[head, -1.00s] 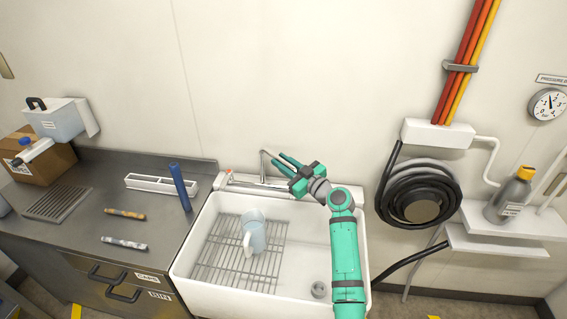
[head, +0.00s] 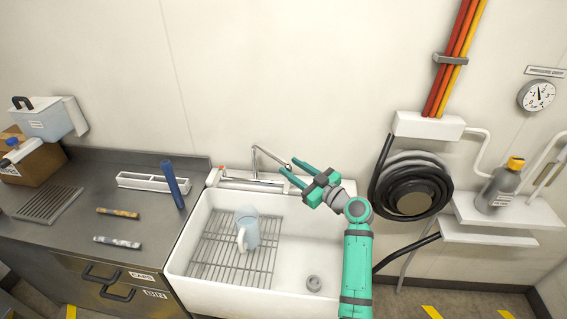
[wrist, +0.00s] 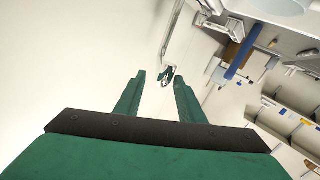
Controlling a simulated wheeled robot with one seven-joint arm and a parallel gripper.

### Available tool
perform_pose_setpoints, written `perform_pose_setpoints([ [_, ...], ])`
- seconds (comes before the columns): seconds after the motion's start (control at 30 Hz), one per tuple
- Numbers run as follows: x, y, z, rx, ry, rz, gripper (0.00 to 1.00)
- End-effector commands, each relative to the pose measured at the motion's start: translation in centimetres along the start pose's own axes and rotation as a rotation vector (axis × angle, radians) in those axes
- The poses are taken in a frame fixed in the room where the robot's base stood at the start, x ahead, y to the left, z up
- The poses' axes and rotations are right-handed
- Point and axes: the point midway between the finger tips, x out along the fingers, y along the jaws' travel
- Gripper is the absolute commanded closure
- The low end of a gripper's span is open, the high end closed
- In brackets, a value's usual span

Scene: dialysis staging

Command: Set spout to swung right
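The tap spout (head: 271,156) is a thin grey tube on an upright pipe at the back of the white sink (head: 181,254). It slants to the right from the top of the pipe, and its end is close to my gripper. My gripper (head: 287,167) is open, at the right of the tap above the sink's back edge. In the wrist view, the spout's end (wrist: 168,76) shows between and just beyond the fingertips (wrist: 160,83). I cannot tell whether a finger touches it.
A clear jug (head: 248,228) stands on the wire rack (head: 205,262) in the sink. A white caddy (head: 140,181) and a blue cylinder (head: 174,185) are on the steel counter at left. A coiled black hose (head: 383,190) hangs on the wall at right.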

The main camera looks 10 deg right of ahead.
Motion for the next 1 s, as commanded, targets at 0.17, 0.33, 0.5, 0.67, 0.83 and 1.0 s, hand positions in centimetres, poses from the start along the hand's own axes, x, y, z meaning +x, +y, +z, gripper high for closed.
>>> perform_pose_setpoints([
  [0.17, -1.9, 0.0, 0.1, 0.000, 0.000, 0.001, 0.64],
  [0.33, -2.5, 0.0, 0.0, 0.000, -0.001, 0.000, 0.64],
  [0.5, -2.5, 0.0, 0.0, 0.000, -0.001, 0.000, 0.64],
  [0.67, -2.4, 0.0, 0.0, 0.000, -0.001, 0.000, 0.64],
  [0.83, -2.4, 0.0, 0.0, 0.000, -0.001, 0.000, 0.64],
  [1.0, -2.4, -0.1, 0.0, 0.000, 0.000, -0.001, 0.64],
])
